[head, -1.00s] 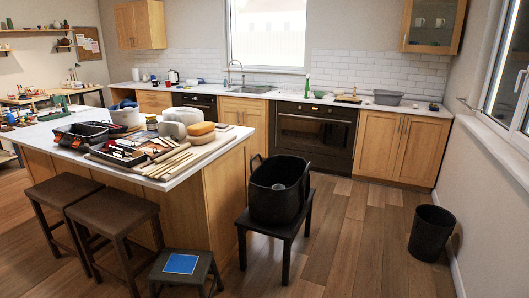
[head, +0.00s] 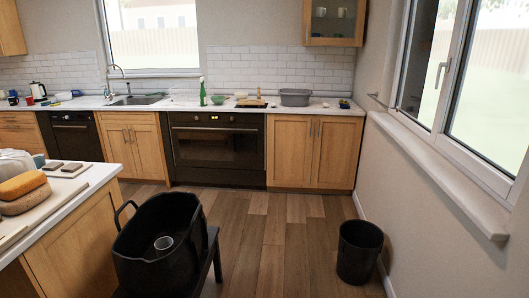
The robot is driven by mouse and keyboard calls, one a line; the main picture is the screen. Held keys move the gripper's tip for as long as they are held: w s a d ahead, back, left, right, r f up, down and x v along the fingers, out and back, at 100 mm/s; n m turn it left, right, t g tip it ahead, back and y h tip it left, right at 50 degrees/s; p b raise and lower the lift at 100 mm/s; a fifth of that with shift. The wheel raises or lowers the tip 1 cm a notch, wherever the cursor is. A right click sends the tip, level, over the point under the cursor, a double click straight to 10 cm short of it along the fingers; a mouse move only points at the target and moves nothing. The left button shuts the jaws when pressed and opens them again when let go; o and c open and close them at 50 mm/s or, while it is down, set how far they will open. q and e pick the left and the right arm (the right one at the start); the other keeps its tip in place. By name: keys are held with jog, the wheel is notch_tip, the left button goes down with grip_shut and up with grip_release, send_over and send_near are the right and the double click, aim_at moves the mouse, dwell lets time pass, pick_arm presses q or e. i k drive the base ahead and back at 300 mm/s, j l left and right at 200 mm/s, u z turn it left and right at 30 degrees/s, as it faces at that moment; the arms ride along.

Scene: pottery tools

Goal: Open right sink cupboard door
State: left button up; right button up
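The sink cupboard (head: 113,152) stands under the counter, below the sink (head: 138,100), at the left of the head view. It has two light wooden doors with upright metal handles near their meeting edges. Its right door (head: 149,152) looks closed and sits beside the black oven. The lower left of the cupboard is partly hidden by the island. Neither of my grippers is in view.
An island (head: 85,215) fills the lower left. A black tub (head: 150,262) on a dark stool (head: 215,255) stands beside it. An oven (head: 217,150) adjoins the cupboard. A black bin (head: 359,252) stands at right. Wooden floor (head: 275,225) between stool and bin is clear.

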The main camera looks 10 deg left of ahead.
aim_at(144, 143)
jog(key=i+z, duration=0.2)
jog(key=i, duration=1.65)
jog(key=i+u, duration=0.2)
jog(key=i, duration=0.4)
jog(key=i+u, duration=0.25)
jog(key=i, duration=0.4)
jog(key=i+l+u, duration=0.2)
jog(key=i, duration=0.4)
jog(key=i+j+u, duration=0.1)
jog(key=i+u, duration=0.2)
jog(key=i, duration=0.7)
jog(key=i+l+u, duration=0.1)
jog(key=i+u, duration=0.2)
jog(key=i, duration=0.7)
jog(key=i+j, duration=0.35)
jog(key=i+j+z, duration=0.1)
jog(key=i+j, duration=0.2)
jog(key=j, duration=0.25)
jog(key=i+j, duration=0.35)
jog(key=j, duration=0.15)
jog(key=i+j+z, duration=0.1)
jog(key=i+j, duration=0.2)
jog(key=j, duration=0.15)
jog(key=i+j, duration=0.1)
jog(key=j, duration=0.4)
